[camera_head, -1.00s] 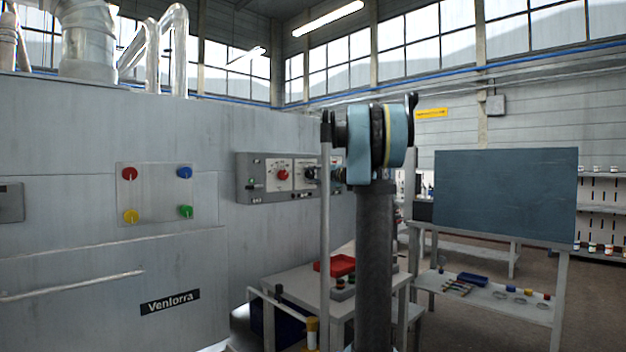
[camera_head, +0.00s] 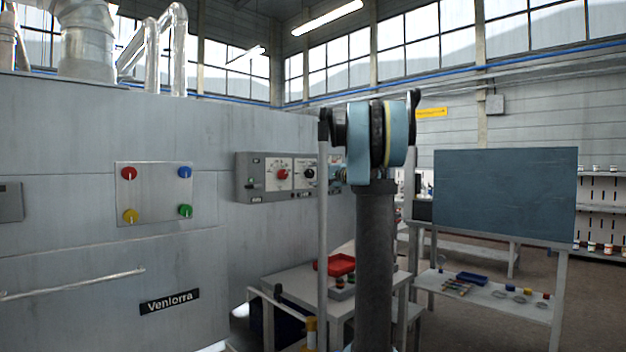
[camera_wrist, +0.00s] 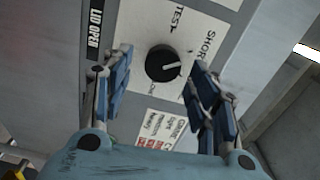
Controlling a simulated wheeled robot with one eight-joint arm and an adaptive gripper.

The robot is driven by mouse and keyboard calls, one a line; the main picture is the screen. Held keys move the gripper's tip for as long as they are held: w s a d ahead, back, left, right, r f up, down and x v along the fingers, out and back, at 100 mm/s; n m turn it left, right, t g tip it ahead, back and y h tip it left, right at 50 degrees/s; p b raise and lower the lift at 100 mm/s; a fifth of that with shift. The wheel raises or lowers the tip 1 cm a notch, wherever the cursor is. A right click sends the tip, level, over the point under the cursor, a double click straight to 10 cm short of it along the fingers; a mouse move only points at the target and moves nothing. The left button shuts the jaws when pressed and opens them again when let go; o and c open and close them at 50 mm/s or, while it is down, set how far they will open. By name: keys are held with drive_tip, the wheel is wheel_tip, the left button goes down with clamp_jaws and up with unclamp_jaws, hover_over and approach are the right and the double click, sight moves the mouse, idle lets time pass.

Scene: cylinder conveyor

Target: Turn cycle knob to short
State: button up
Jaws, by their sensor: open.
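The cycle knob (camera_wrist: 160,63) is a round black knob on a pale control plate in the wrist view. Its white pointer line points right, towards the side of the SHORT label (camera_wrist: 207,46); I cannot tell if it lines up exactly. A TEST label (camera_wrist: 177,19) is above, and a partly hidden label is below. My gripper (camera_wrist: 161,60) is open, with its blue fingers on either side of the knob in the picture, apart from it and empty. In the head view the black knob (camera_head: 309,173) shows on the wall panel; my gripper is mostly hidden behind my arm.
A red knob (camera_head: 282,174) sits left of the black knob on the grey panel (camera_head: 243,178). A plate with several coloured knobs (camera_head: 154,193) is further left. A table (camera_head: 291,284) with a red tray (camera_head: 341,264) stands below. A LID OPEN label (camera_wrist: 95,29) is beside the plate.

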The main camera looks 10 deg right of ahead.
drive_tip(key=v, duration=0.9)
drive_tip(key=shift+s+d, duration=0.15)
drive_tip(key=n, duration=0.6)
approach(310, 174)
drive_tip(key=x, duration=0.9)
drive_tip(key=shift+w+d, duration=0.15)
drive_tip(key=shift+w, duration=0.35)
drive_tip(key=c, duration=1.1)
